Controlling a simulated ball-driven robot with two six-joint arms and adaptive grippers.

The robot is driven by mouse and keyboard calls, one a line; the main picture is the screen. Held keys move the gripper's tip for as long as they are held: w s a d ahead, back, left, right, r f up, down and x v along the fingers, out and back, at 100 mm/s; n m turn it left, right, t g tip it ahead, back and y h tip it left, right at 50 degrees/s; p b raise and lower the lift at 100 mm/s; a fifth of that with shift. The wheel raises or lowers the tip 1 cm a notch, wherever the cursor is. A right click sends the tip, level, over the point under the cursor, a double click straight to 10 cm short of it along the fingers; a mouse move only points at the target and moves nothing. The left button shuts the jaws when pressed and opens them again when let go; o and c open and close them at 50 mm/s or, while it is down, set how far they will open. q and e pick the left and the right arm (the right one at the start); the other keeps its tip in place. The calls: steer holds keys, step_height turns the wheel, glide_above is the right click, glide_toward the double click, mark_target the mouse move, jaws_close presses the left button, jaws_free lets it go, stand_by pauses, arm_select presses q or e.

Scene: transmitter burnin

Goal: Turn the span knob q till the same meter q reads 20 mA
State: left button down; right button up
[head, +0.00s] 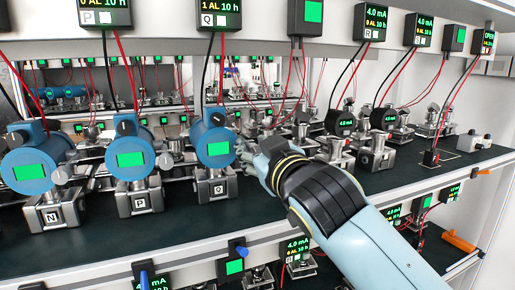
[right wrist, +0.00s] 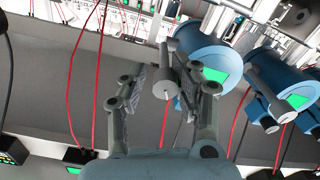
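Transmitter q (head: 216,150) is a blue round housing with a green screen, on a grey block marked Q. The meter marked Q (head: 220,14) hangs above it; its lower line reads 1 AL 10 h, and its top line is cut off. My right gripper (head: 254,152) is at the right side of transmitter q and hides its side knob in the head view. In the right wrist view, the grey span knob (right wrist: 165,82) stands between my right gripper's fingers (right wrist: 163,86). The fingers are apart; a gap shows on the left, and contact is unclear on the right. My left gripper is not in view.
Similar blue transmitters stand to the left, one marked N (head: 36,165) and another (head: 131,158) with its own grey side knob. Red and black wires hang from the meters above. Small metal fixtures crowd the shelf to the right. The dark shelf's front strip (head: 110,238) is clear.

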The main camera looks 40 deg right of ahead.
steer(key=shift+f, duration=0.25)
